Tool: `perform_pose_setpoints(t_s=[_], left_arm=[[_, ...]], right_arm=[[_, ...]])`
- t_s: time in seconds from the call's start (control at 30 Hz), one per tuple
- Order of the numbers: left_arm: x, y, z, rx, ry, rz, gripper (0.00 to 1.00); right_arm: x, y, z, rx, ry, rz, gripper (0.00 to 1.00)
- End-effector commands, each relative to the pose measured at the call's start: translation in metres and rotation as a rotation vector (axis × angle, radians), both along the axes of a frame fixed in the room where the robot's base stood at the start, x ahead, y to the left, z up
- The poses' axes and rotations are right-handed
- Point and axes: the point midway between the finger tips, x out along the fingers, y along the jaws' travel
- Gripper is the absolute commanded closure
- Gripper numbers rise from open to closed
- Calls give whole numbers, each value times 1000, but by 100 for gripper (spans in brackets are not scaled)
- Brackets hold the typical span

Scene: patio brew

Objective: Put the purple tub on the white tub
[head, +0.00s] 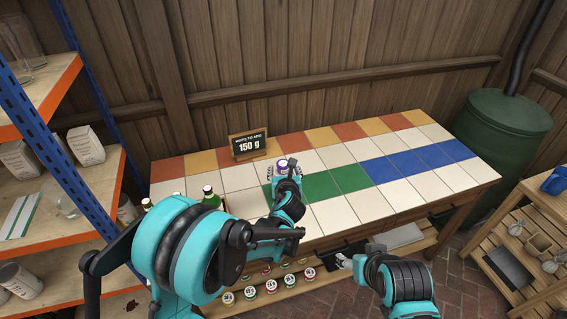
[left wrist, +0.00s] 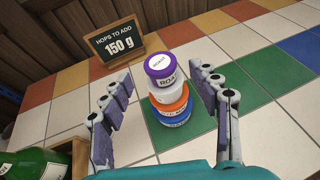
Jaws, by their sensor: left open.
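The purple tub (left wrist: 165,66) sits on top of the white tub (left wrist: 166,90) in the left wrist view, at the top of a stack. Below the white tub are an orange tub (left wrist: 172,106) and a blue tub (left wrist: 173,120), on a green tile. The purple tub also shows small in the head view (head: 283,162). My left gripper (left wrist: 165,92) is open, with one finger on each side of the stack and gaps visible between fingers and tubs. My right gripper (head: 345,261) is low at the table's front; its jaws are too small to read.
A sign (head: 248,146) reading 150 g stands behind the stack. Green bottles (head: 211,197) stand in a crate at the table's left. The tiled table's (head: 403,191) right half is clear. A shelf rack is on the left and a green barrel (head: 503,125) at the right.

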Motion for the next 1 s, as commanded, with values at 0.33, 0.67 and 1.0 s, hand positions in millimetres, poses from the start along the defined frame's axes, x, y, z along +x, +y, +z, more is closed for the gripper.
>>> perform_pose_setpoints(t_s=[0.33,0.67,1.0], left_arm=[[-48,-2,20,1,0,1,39],[-60,21,33,-159,26,96,39],[-171,143,73,-1261,109,858,39]], right_arm=[[0,0,14,0,0,0,38],[0,0,14,0,0,0,38],[0,0,14,0,0,0,38]])
